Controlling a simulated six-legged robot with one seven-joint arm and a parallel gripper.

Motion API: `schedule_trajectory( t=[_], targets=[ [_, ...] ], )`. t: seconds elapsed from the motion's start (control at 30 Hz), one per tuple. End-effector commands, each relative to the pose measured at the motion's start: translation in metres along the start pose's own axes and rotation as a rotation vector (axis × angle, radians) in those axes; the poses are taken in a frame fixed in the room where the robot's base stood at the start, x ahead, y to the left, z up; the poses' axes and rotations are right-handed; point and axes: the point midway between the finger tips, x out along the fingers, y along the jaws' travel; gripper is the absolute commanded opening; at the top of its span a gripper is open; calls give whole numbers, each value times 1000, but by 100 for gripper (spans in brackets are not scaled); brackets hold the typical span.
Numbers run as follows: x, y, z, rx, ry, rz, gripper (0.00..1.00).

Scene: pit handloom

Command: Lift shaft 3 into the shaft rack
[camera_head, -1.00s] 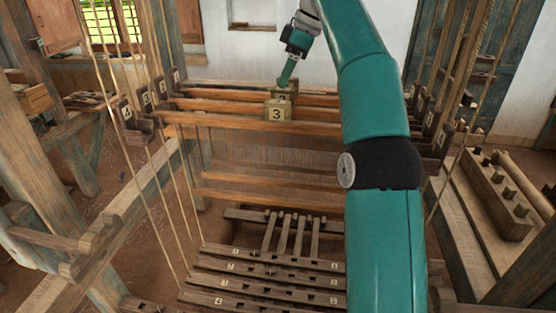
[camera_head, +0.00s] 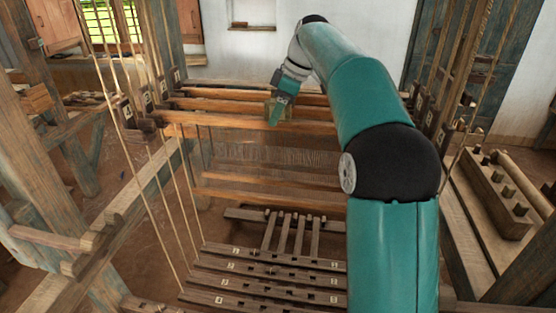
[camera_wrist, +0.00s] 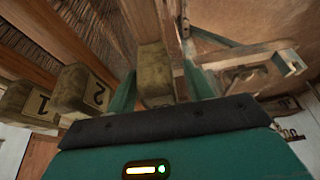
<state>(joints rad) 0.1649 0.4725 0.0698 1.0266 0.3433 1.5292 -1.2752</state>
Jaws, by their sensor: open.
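Shaft 3 is the front wooden bar (camera_head: 215,118) of the hanging shafts in the head view. Its middle block, whose number 3 showed earlier, is now mostly hidden behind my gripper (camera_head: 274,119). In the wrist view my gripper (camera_wrist: 160,88) is open, its teal fingers on either side of a plain wooden block (camera_wrist: 153,68). No number shows on that block, and I cannot tell whether the fingers touch it. Blocks marked 2 (camera_wrist: 85,90) and 1 (camera_wrist: 32,103) lie to its left in the wrist view.
Cords and end blocks flank the shafts at left (camera_head: 137,105) and right. A pegged wooden block (camera_head: 497,195) lies on the right bench; I cannot tell if it is the shaft rack. Numbered treadle bars (camera_head: 265,275) lie below. Loom posts stand at left.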

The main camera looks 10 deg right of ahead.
Motion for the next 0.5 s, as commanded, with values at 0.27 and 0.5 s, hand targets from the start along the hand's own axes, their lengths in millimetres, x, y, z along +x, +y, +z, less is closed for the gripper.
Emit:
schedule_trajectory(
  t=[0.27,0.5],
  targets=[
    [15,0,-1,-2,1,0,52],
    [14,0,-1,-2,1,-1,22]
  ],
)
